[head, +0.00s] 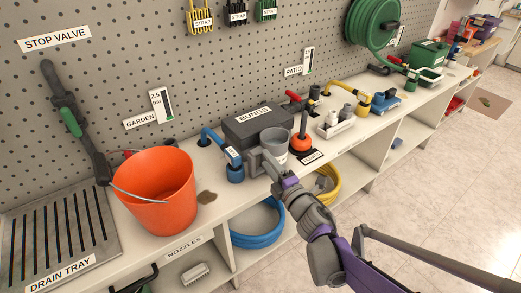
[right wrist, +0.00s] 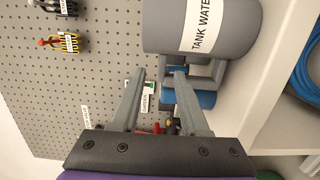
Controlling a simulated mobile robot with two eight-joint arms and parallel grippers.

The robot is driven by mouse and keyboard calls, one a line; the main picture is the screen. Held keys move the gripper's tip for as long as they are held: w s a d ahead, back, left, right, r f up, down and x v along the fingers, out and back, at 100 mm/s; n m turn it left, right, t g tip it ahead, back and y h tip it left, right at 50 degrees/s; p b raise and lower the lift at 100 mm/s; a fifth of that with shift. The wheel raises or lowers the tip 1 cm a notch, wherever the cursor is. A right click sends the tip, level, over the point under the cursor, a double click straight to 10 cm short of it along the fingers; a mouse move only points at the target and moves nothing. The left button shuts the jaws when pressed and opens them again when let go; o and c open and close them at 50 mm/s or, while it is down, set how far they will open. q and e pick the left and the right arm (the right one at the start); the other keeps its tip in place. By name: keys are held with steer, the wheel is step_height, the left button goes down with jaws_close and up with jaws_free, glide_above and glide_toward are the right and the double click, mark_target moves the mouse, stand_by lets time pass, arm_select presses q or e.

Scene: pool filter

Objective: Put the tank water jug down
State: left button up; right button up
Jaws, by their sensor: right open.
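The tank water jug (head: 274,143) is a grey cup on the bench in front of the black bungs box. Its base is partly hidden by my right gripper in the head view. In the right wrist view the jug (right wrist: 170,25) fills the top, with its TANK WATER label and grey handle (right wrist: 218,70) showing. My right gripper (head: 262,162) is at the jug's near left side. In the right wrist view its two fingers (right wrist: 160,78) are spread with nothing clamped between them, and the right tip is close to the handle. My left gripper is out of view.
An orange bucket (head: 157,190) stands at left beside the drain tray (head: 60,235). A blue hose fitting (head: 234,168) is left of the jug, and an orange plunger (head: 301,142) right of it. The bungs box (head: 256,122) is behind. Shelves lie below the bench front.

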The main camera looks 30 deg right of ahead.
steer(key=s+a+f+m+g, duration=0.4)
steer(key=s+f+m, duration=0.1)
steer(key=s, duration=0.3)
steer(key=s+a+f+m+g, duration=0.5)
steer(key=s+m, duration=0.1)
steer(key=s, duration=0.3)
steer(key=s+a+f+m+g+y, duration=0.1)
steer(key=s+a+f+m+g, duration=0.3)
steer(key=s, duration=0.4)
steer(key=shift+s+a+f+m+g, duration=0.25)
steer(key=shift+a+f+m, duration=0.2)
steer(key=shift+m, duration=0.75)
steer(key=shift+w, duration=0.1)
steer(key=shift+r, duration=0.1)
